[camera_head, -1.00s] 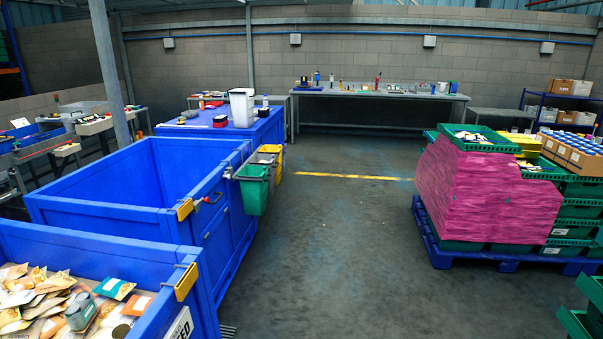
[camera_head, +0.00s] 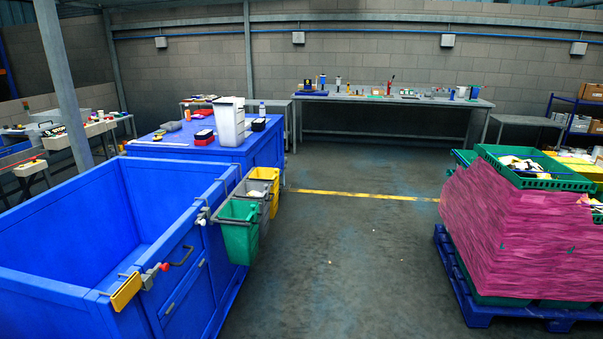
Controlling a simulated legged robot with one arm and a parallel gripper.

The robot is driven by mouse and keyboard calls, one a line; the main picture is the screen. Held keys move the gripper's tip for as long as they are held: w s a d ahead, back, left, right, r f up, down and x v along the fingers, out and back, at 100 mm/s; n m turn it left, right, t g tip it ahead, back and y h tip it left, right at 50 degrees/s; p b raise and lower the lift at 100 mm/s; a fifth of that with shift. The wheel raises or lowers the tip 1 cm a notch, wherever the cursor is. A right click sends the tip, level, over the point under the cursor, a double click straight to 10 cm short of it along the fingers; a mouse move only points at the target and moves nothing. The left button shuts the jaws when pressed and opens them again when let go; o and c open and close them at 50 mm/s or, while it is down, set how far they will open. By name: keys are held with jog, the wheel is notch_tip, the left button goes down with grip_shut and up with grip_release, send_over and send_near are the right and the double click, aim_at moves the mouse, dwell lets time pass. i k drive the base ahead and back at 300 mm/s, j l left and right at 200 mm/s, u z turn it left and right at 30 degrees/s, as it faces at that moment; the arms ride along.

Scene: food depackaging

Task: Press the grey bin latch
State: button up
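A small grey bin (camera_head: 264,217) hangs on the side of the large blue container (camera_head: 60,290), between a green bin (camera_head: 238,243) and a yellow bin (camera_head: 274,190). The green bin partly covers it. A small pale fitting (camera_head: 203,216) sits on the container's rim left of the green bin. A latch on the grey bin itself is too small to make out. On the container's near corner is a yellow handle (camera_head: 126,292), with a red and grey piece (camera_head: 151,274) beside it. My gripper is not in view.
A blue table (camera_head: 170,150) with a white container (camera_head: 230,122) stands behind the container. On the right, a pink-wrapped stack (camera_head: 520,240) rests on a blue pallet (camera_head: 485,312). The floor between is clear, and a workbench (camera_head: 390,100) stands at the back wall.

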aim_at(266, 191)
jog(key=i+l+u, duration=0.1)
jog(key=i+u, duration=0.15)
jog(key=i, duration=0.25)
jog(key=i+l+u, duration=0.25)
jog(key=i, duration=0.25)
jog(key=i+l+u, duration=0.25)
jog(key=i, duration=0.25)
jog(key=i+l, duration=0.25)
jog(key=i, duration=0.25)
jog(key=i+l+u, duration=0.1)
jog(key=i, duration=0.4)
jog(key=i+l, duration=0.4)
jog(key=i, duration=0.15)
jog(key=i+l+u, duration=0.1)
jog(key=i+l, duration=0.15)
jog(key=i, duration=0.25)
jog(key=i+l+u, duration=0.1)
jog(key=i+l, duration=0.2)
jog(key=i, duration=0.2)
